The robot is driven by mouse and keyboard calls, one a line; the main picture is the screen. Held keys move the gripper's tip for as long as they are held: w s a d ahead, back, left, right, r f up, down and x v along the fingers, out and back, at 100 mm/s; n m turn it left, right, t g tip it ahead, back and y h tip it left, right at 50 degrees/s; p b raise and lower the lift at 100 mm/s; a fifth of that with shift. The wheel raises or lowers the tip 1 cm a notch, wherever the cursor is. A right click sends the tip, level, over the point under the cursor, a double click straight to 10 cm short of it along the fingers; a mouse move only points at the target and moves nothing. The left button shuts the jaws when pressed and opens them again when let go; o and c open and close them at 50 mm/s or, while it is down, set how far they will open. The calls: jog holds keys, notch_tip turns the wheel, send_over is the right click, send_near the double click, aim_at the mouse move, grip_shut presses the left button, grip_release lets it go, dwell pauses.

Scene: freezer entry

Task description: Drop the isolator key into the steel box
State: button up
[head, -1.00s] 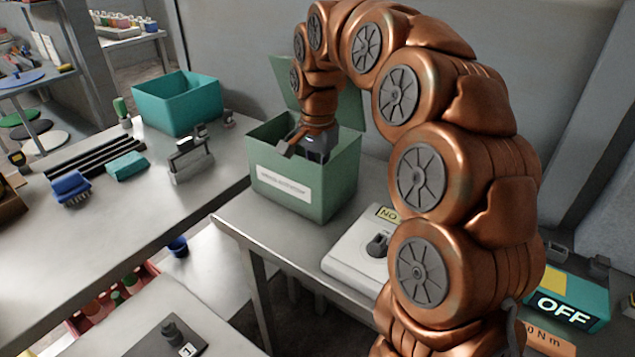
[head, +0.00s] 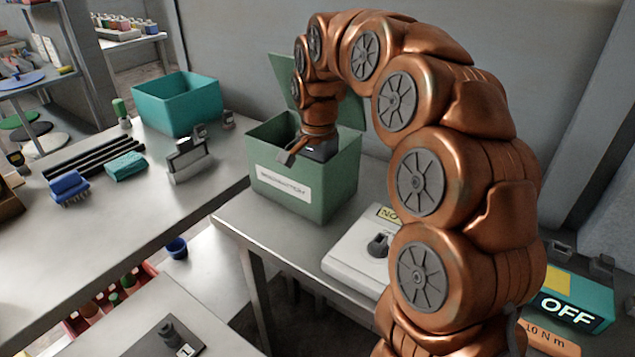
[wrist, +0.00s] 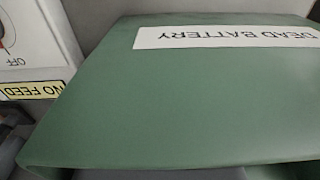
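A green box (head: 337,183) with its lid raised stands on the grey bench, a white label on its front. My gripper (head: 308,150) is at the box's opening, its lower part hidden behind the front wall. I cannot tell whether its fingers are open or shut, or whether they hold anything. In the wrist view a green box wall (wrist: 170,95) fills most of the picture, with an upside-down "DEAD BATTERY" label (wrist: 225,37). No isolator key shows clearly in or near my gripper.
A white panel with a dark knob (head: 378,244) and a "NO FEED" sign (wrist: 30,90) is right of the box. A teal bin (head: 178,105), a blue brush (head: 70,187) and a metal stand (head: 190,160) are on the left bench. A teal "OFF" block (head: 568,305) is at right.

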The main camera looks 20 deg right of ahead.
jog(key=o, duration=0.4)
jog(key=shift+r, duration=0.1)
jog(key=shift+r+p, duration=0.6)
jog(key=shift+r, duration=0.15)
jog(key=shift+r+b, duration=0.3)
notch_tip(320, 180, up, 11)
dwell(0.4)
